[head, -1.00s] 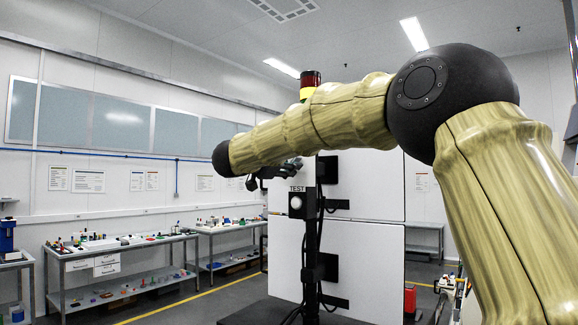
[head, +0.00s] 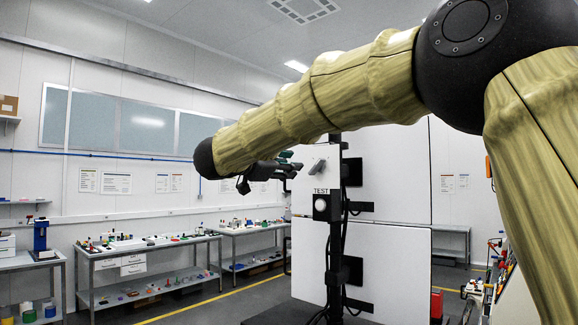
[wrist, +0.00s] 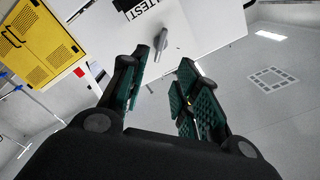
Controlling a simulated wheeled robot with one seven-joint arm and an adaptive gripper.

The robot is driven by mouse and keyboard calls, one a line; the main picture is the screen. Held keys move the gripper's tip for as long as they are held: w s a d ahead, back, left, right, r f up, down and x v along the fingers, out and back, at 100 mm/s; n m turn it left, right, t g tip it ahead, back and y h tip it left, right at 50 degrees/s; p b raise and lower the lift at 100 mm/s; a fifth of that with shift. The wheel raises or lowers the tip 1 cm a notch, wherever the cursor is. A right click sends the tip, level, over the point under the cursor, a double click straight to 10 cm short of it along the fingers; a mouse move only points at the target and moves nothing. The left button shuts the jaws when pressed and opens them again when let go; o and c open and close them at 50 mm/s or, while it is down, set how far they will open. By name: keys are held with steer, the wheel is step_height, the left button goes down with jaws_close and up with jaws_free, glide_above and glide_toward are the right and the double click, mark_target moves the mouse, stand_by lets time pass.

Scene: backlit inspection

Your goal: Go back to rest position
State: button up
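My gripper (head: 292,164) shows in the head view at the end of my raised arm, beside the small test box. In the wrist view my gripper (wrist: 158,88) has its two green-padded fingers apart with nothing between them. The white box marked TEST (head: 320,168) stands on a dark post and carries a grey lever switch, tilted, and a round white button (head: 320,205) below. In the wrist view the TEST box (wrist: 190,30) and its grey lever (wrist: 160,42) lie beyond the fingertips, apart from them.
Large white panels (head: 390,260) stand behind the post. Benches with small parts (head: 150,243) line the left wall, with a blue press (head: 40,238) at far left. A yellow cabinet (wrist: 40,42) shows in the wrist view. Grey floor (head: 225,305) is open in front of the benches.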

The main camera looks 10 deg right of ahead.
steer(key=shift+f, duration=0.1)
steer(key=w+d+f+n+t+y, duration=0.15)
steer(key=w+f+n, duration=0.25)
steer(key=f, duration=1.1)
steer(key=w+f+n+t+y, duration=0.2)
steer(key=w+f+n, duration=0.15)
steer(key=f, duration=1.25)
steer(key=s+d+f+n+g+y+b, duration=0.1)
steer(key=s+f+n+y, duration=0.25)
steer(key=f, duration=1.45)
steer(key=s+f+n+g+y+b, duration=0.1)
steer(key=s+f+n+y, duration=0.2)
steer(key=f, duration=1.6)
steer(key=s+d+f+n+g+y, duration=0.15)
steer(key=s+f+n+g, duration=0.35)
steer(key=s+f, duration=1.9)
steer(key=s+f+g+y, duration=0.1)
steer(key=s+f+g, duration=0.1)
steer(key=s, duration=0.8)
steer(key=s+d+f+g+y+b, duration=0.1)
steer(key=s+f+g, duration=0.2)
steer(key=s, duration=0.8)
steer(key=s+f+g+y, duration=0.1)
steer(key=s+f, duration=0.3)
steer(key=s, duration=0.7)
steer(key=shift+d+f+g, duration=0.15)
steer(key=shift+d+g, duration=0.1)
steer(key=shift+g, duration=0.5)
